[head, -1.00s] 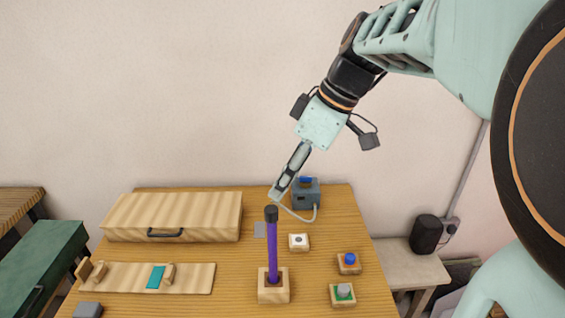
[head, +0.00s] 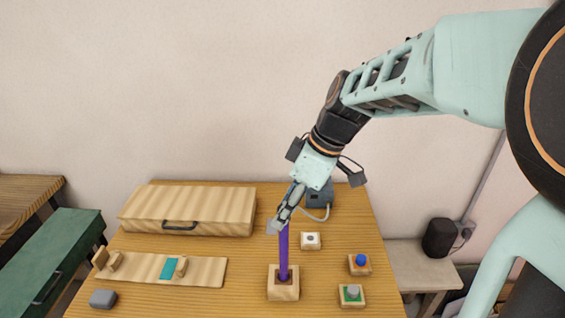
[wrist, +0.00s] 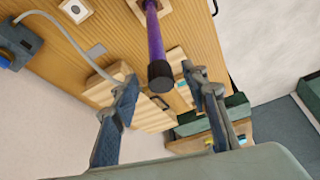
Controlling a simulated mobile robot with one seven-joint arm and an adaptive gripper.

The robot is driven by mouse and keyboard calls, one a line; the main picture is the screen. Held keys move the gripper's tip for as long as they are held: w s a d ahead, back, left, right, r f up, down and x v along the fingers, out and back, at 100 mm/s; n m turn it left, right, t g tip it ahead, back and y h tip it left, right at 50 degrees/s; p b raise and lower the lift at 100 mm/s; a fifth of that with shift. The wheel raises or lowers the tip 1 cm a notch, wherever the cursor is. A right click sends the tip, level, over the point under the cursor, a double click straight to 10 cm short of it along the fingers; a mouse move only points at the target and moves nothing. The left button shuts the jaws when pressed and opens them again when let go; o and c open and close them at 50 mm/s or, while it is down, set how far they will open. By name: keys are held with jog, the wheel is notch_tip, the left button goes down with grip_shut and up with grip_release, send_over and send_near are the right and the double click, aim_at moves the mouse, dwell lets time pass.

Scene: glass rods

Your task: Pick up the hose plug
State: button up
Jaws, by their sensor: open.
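The pale hose (head: 318,217) runs from a blue-grey box (head: 319,194) at the back of the table toward my gripper. My gripper (head: 279,224) is open, pointing down at the top of a purple rod (head: 283,258). In the wrist view the rod's black cap (wrist: 161,76) appears between the two fingers (wrist: 162,84); depth and contact are unclear. The fingers hide the cap in the head view.
The rod stands upright in a wooden block (head: 283,290). A wooden case (head: 190,208) and a slotted board (head: 205,272) lie left. The table's front middle-left is clear.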

jog(key=shift+a+f, duration=0.25)
jog(key=shift+f, duration=0.25)
grip_shut()
jog(key=shift+r, duration=0.2)
